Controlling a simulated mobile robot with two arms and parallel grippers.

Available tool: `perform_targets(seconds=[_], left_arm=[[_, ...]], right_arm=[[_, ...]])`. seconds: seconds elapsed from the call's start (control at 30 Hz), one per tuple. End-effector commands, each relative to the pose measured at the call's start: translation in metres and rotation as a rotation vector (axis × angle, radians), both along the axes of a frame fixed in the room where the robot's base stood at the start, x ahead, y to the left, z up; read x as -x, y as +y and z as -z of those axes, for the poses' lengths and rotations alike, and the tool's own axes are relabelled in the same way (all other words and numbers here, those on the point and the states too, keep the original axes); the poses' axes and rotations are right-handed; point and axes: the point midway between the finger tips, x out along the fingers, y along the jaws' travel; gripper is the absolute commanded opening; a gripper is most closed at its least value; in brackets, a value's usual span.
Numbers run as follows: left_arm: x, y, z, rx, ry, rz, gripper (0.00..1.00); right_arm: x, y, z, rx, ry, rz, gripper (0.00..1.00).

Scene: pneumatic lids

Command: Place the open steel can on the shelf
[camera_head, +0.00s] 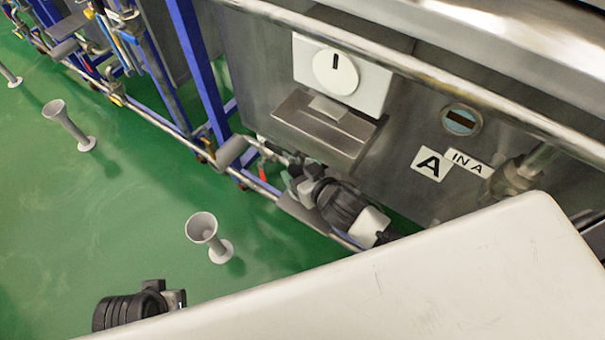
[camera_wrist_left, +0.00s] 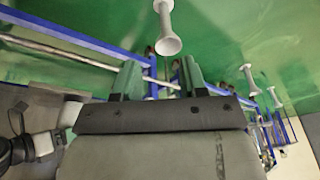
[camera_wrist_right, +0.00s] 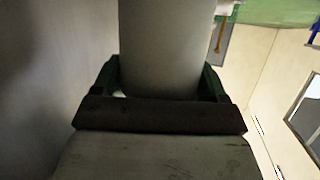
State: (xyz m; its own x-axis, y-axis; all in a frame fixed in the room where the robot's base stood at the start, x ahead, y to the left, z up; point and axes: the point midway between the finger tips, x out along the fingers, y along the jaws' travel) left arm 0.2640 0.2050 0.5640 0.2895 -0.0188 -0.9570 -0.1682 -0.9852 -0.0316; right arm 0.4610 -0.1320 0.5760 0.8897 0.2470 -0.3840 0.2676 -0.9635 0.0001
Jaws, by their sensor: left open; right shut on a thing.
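My right gripper (camera_wrist_right: 160,80) is shut on a smooth grey cylinder (camera_wrist_right: 160,45), which stands between its green fingers in the right wrist view. In the head view my right gripper (camera_head: 290,180) is by the front of the steel machine, and the can is not clearly made out there. My left gripper (camera_wrist_left: 160,78) is open and empty; in the head view it (camera_head: 178,298) is low on the left above the floor. I cannot identify the shelf.
Flared grey posts (camera_head: 203,229) stand on the green floor.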

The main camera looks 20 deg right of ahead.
Motion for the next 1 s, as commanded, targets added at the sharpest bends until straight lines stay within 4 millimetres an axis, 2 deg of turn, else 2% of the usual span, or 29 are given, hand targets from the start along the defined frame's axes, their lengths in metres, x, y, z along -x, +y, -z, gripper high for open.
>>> perform_targets(seconds=[0.03, 0.17, 0.53, 0.57, 0.7, 0.73, 1.0], left_arm=[[0.002, 0.000, -0.006, 0.000, -0.006, 0.000, 0.43], [0.005, 0.001, -0.016, 0.000, -0.008, -0.001, 0.43], [0.006, 0.001, -0.020, 0.000, -0.010, -0.001, 0.43], [0.006, 0.001, -0.021, 0.000, -0.011, -0.001, 0.43], [0.007, 0.001, -0.021, 0.000, -0.008, -0.001, 0.43], [0.007, 0.001, -0.021, 0.000, -0.008, -0.001, 0.43], [0.007, 0.001, -0.021, 0.000, -0.010, -0.002, 0.43]], right_arm=[[0.000, 0.000, 0.007, 0.001, -0.001, 0.000, 0.28], [0.000, 0.000, 0.012, -0.002, -0.002, -0.001, 0.28], [0.000, 0.000, 0.014, -0.002, -0.002, -0.001, 0.28], [0.000, 0.000, 0.014, -0.002, -0.001, -0.001, 0.75], [0.000, 0.000, 0.014, -0.001, -0.001, -0.001, 0.96], [0.000, 0.000, 0.014, -0.001, -0.001, -0.001, 0.99], [0.000, 0.000, 0.012, -0.001, -0.001, -0.001, 0.99]])
